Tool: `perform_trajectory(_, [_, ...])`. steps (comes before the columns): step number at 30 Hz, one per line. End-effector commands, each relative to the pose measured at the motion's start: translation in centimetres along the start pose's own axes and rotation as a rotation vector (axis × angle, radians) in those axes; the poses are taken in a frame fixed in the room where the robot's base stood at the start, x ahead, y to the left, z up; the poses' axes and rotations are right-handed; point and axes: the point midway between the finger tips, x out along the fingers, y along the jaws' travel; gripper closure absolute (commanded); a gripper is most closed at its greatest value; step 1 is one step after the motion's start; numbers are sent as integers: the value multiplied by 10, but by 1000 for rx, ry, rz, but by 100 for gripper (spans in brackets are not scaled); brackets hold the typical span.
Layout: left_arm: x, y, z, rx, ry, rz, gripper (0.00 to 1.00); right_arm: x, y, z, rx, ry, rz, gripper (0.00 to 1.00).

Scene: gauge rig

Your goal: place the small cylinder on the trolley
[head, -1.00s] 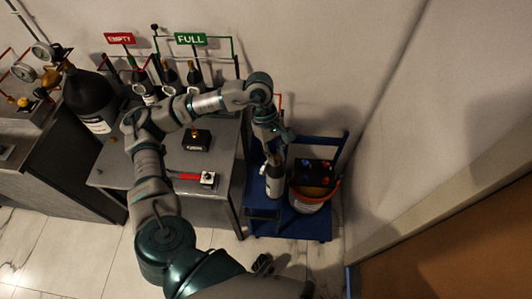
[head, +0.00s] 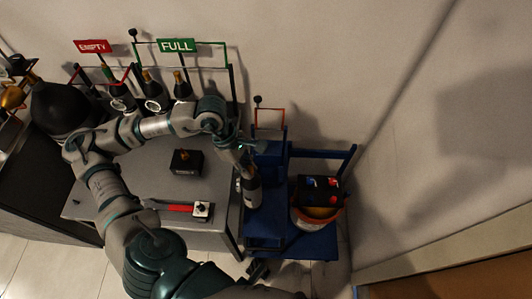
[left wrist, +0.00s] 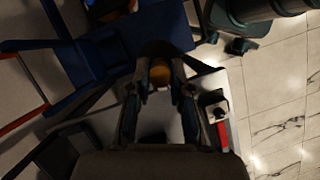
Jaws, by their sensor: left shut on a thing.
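The small cylinder (head: 252,193), dark with a pale label, hangs roughly upright from my left gripper (head: 245,170) in the head view. The gripper is shut on its top. It appears in front of the left side of the blue trolley (head: 290,244), near the table's right edge. I cannot tell whether its base touches the trolley deck. In the left wrist view, the cylinder's brass-coloured top (left wrist: 159,75) shows between the two fingers (left wrist: 158,95). A dark shape (head: 258,270) at the bottom of the head view may be my right gripper; its jaws are unclear.
A bucket (head: 317,218) with a black box (head: 319,190) on it occupies the trolley's right side. The grey table (head: 160,180) holds a black block (head: 186,162) and a red-handled tool (head: 175,207). Several cylinders stand behind under the EMPTY (head: 92,46) and FULL (head: 176,45) signs.

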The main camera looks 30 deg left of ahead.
Motion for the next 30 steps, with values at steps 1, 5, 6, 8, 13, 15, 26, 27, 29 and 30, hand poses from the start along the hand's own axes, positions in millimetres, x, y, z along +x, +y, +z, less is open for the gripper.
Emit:
perform_trajectory(1, [-1,9,2,2,-4,4,100,0,1,0,0,-1,1,60])
perform_trajectory(5, [1,34,1,3,-5,3,100,0,1,0,0,-3,1,60])
perform_trajectory(6, [1,42,0,2,-5,3,100,0,1,0,0,-3,1,60])
perform_trajectory(8, [2,57,-3,1,-6,4,100,0,0,-1,-1,-1,2,60])
perform_trajectory(13, [5,100,-10,1,-10,1,100,1,-3,-5,-2,17,6,60])
perform_trajectory(15, [6,116,-12,1,-9,2,100,3,-3,-8,-2,29,4,60])
perform_trajectory(26, [12,148,-16,4,-4,1,100,5,-4,-18,-3,78,2,60])
perform_trajectory(27, [18,148,-17,3,-2,0,100,7,-5,-21,-4,93,-1,60])
perform_trajectory(29, [26,148,-20,2,-2,0,100,8,-6,-27,-5,129,-8,60])
perform_trajectory(30, [32,148,-23,2,-2,-1,100,9,-6,-30,-5,147,-9,60])
